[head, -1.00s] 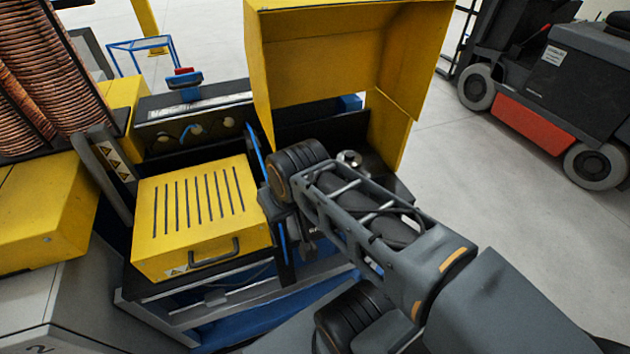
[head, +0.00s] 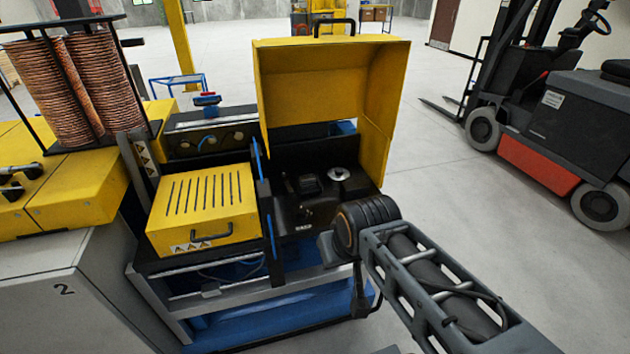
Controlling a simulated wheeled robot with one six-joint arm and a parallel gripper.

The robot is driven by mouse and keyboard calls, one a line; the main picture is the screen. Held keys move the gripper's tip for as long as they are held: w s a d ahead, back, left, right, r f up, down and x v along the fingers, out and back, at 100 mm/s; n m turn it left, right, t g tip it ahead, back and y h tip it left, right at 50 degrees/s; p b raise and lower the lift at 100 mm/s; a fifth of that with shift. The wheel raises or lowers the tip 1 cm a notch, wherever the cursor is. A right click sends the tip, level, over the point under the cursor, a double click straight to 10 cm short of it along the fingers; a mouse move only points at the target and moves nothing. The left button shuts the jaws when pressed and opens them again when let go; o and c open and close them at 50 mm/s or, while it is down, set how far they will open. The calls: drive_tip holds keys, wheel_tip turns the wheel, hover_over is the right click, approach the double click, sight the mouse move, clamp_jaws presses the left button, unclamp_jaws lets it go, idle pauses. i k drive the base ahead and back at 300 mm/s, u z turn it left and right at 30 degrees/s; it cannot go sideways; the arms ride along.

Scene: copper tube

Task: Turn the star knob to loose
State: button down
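The yellow hood (head: 330,90) of the machine stands open over a black bay (head: 320,215). In the bay are a shiny round metal part (head: 339,174), a dark block (head: 308,184) and a small dark lever-like piece (head: 288,184). I cannot tell which part, if any, is the star knob; the parts are small and dark. My arm's wrist (head: 366,222) is at the bay's front right corner, apart from the round metal part. My gripper (head: 359,296) seems to hang below the wrist, dark and mostly hidden; its fingers cannot be made out.
A yellow slotted cover (head: 205,205) with a handle sits left of the bay. Copper coils (head: 75,90) stand at the far left. A forklift (head: 560,120) stands at the right, with clear floor (head: 440,165) between it and the machine.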

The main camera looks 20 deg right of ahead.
sight(285, 176)
drive_tip(key=z, duration=0.1)
drive_tip(key=i, duration=1)
drive_tip(key=u, duration=0.45)
